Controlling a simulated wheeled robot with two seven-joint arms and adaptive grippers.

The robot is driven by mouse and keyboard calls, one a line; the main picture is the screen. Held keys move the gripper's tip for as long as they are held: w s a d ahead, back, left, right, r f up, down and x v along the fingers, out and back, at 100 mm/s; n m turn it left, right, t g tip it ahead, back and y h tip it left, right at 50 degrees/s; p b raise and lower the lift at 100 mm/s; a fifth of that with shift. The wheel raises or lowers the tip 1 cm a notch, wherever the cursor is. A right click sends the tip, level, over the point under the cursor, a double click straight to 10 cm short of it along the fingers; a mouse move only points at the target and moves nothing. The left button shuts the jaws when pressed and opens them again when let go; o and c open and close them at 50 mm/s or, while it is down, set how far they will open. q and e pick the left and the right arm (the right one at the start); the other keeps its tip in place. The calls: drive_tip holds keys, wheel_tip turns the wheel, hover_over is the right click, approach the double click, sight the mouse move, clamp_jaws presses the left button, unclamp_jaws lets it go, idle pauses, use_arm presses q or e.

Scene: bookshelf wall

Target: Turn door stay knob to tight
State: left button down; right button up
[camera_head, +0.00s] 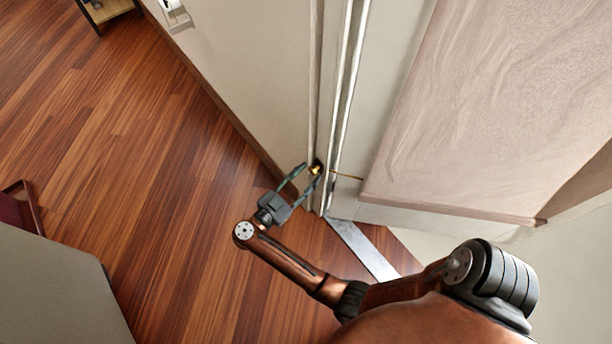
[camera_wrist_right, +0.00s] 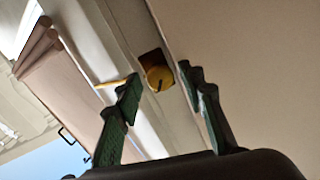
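The door stay knob (camera_head: 315,168) is a small brass-yellow knob low on the door frame in the head view. In the right wrist view the knob (camera_wrist_right: 160,78) shows a dark slot or mark and sits on a dark plate. My right gripper (camera_head: 311,173) is open, with its fingers pointing at the knob. In the right wrist view the fingers (camera_wrist_right: 160,80) stand to either side of the knob, apart from it as far as I can see. The knob's depth between the fingertips is hard to tell. My left gripper is not in view.
A pale door (camera_head: 490,110) with a textured panel stands at the right. A thin yellow rod (camera_head: 346,176) runs from near the knob towards it. A pale wall (camera_head: 250,70) is at the left of the frame. The wooden floor (camera_head: 120,130) is mostly clear.

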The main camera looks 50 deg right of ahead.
clamp_jaws()
idle(0.4)
drive_tip(key=shift+a+m, duration=0.1)
drive_tip(key=shift+m, duration=0.7)
drive_tip(key=shift+f+m+h, duration=0.1)
drive_tip(key=shift+m+h, duration=0.2)
drive_tip(key=shift+m, duration=0.4)
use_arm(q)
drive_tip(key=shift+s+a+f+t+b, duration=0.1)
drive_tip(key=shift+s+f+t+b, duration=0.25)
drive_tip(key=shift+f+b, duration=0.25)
use_arm(e)
drive_tip(key=shift+w+m+g+h, duration=0.1)
drive_tip(key=shift+m+g+h, duration=0.2)
drive_tip(key=shift+m, duration=1.8)
drive_tip(key=shift+w+m+g+h, duration=0.1)
drive_tip(key=shift+m+g, duration=0.3)
drive_tip(key=shift+m, duration=1.7)
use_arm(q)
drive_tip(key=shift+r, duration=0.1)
